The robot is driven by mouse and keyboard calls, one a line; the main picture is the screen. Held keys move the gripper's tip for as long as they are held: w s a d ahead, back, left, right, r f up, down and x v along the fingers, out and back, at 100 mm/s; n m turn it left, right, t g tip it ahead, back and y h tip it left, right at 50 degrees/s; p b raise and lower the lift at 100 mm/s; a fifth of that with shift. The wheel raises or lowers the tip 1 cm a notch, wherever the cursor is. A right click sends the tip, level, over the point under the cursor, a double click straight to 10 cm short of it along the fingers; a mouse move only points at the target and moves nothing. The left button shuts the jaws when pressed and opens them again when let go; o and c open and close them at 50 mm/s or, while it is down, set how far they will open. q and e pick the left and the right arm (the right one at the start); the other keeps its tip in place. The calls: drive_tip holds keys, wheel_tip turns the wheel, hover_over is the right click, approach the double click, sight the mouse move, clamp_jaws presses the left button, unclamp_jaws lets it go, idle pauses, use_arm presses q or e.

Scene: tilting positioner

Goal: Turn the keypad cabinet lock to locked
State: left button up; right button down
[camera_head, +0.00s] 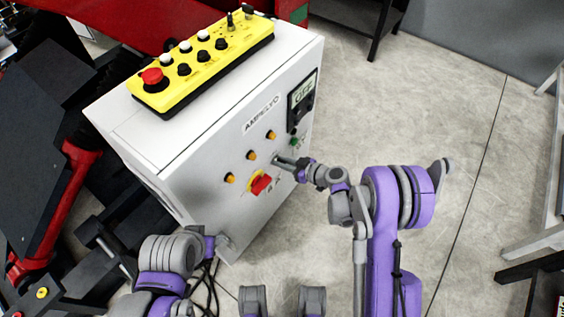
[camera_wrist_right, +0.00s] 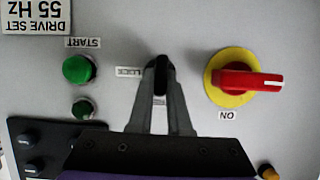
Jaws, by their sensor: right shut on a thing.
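The white cabinet (camera_head: 215,150) stands at the centre of the head view. In the right wrist view, a small black lock knob (camera_wrist_right: 157,68) sits on its front face beside a small "LOCK" label. My right gripper (camera_wrist_right: 158,78) is shut on this knob, its two fingers closing together around it. In the head view my right gripper (camera_head: 280,160) reaches the cabinet front from the right, and its fingers hide most of the lock. My left gripper (camera_head: 222,244) is low by the cabinet's lower front edge; its finger state is unclear.
A red rotary switch on a yellow plate (camera_wrist_right: 230,80) and a green START button (camera_wrist_right: 78,69) flank the lock. Orange lamps (camera_head: 251,155) line the front. A yellow button box (camera_head: 200,62) lies on top. Open floor (camera_head: 420,100) is to the right.

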drive_tip(key=m+b, duration=0.1)
drive_tip(key=m+g+y+b, duration=0.1)
drive_tip(key=m+b, duration=0.1)
drive_tip(key=shift+w+d+f+y, duration=0.2)
drive_tip(key=shift+w+f+y, duration=0.05)
drive_tip(key=shift+y, duration=0.05)
drive_tip(key=m+y+b, duration=0.1)
drive_tip(key=m+g+b, duration=0.1)
drive_tip(key=m+b, duration=0.1)
drive_tip(key=shift+w+d+f+m+g+y, duration=0.1)
drive_tip(key=shift+f+m+g+y, duration=0.05)
drive_tip(key=shift+m+g+y, duration=0.2)
drive_tip(key=m+y+b, duration=0.1)
drive_tip(key=m+b, duration=0.2)
drive_tip(key=shift+w+f+g+y, duration=0.1)
drive_tip(key=shift+f+g+y, duration=0.05)
drive_tip(key=shift+g+y, duration=0.2)
drive_tip(key=shift+m+y+b, duration=0.6)
drive_tip(key=shift+m+b, duration=0.5)
drive_tip(key=shift+m, duration=0.55)
drive_tip(key=c, duration=0.9)
unclamp_jaws()
drive_tip(key=shift+o, duration=0.2)
drive_tip(key=p+v, duration=0.1)
drive_tip(key=v, duration=1)
drive_tip(key=shift+f, duration=0.2)
